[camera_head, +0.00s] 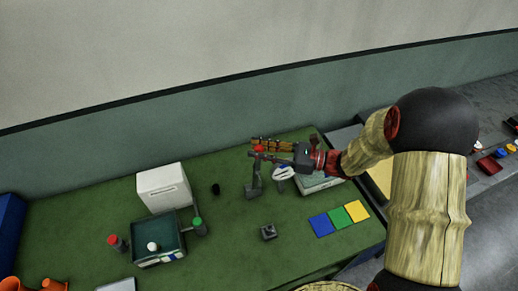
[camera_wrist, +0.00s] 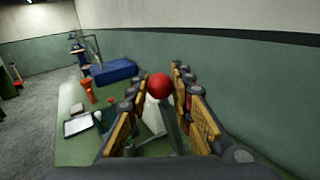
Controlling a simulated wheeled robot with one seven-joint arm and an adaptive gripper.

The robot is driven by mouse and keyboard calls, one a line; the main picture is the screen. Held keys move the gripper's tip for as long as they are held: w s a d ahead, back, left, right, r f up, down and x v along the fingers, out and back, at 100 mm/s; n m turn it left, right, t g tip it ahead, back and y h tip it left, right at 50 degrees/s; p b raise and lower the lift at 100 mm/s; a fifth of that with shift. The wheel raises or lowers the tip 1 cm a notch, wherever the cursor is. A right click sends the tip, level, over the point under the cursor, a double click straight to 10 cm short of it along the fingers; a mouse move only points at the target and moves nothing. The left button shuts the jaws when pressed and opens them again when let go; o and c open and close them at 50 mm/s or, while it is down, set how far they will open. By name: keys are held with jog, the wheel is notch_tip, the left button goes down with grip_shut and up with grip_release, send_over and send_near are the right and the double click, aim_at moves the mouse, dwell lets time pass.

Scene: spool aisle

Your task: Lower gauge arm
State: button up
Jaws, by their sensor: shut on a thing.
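The gauge is a grey stand (camera_head: 254,183) on the green table, with a red ball knob (camera_head: 260,149) at its top. My gripper (camera_head: 262,148) reaches in from the right at the height of the knob. In the wrist view the red ball (camera_wrist: 159,86) sits between the two finger tips of my gripper (camera_wrist: 161,90), which are shut on it. A grey bar (camera_wrist: 173,125) runs down below the ball between the fingers. The fingers hide part of the gauge arm, so its exact angle is hard to tell.
A white box (camera_head: 164,188) and a dark green tray (camera_head: 156,242) stand to the left. A small grey block (camera_head: 269,232) lies in front of the stand. Blue, green (camera_head: 339,217) and yellow squares lie to the right. A white-topped object (camera_head: 283,173) stands close under my gripper.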

grip_shut()
jog(key=shift+s, duration=0.15)
dwell(0.4)
jog(key=shift+s+d+f, duration=0.15)
jog(key=shift+s, duration=0.15)
jog(key=s+d+f+b, duration=0.3)
jog(key=s+f, duration=0.5)
jog(key=s, duration=0.2)
jog(key=s+d+f+b, duration=0.3)
jog(key=s+f, duration=0.6)
jog(key=s, duration=0.1)
jog(key=shift+s, duration=0.25)
jog(key=shift+c, duration=1.5)
grip_release()
jog(key=shift+r+p, duration=0.3)
jog(key=shift+r, duration=0.25)
jog(key=shift+o, duration=1.1)
jog(key=shift+a, duration=0.1)
jog(key=o, duration=0.7)
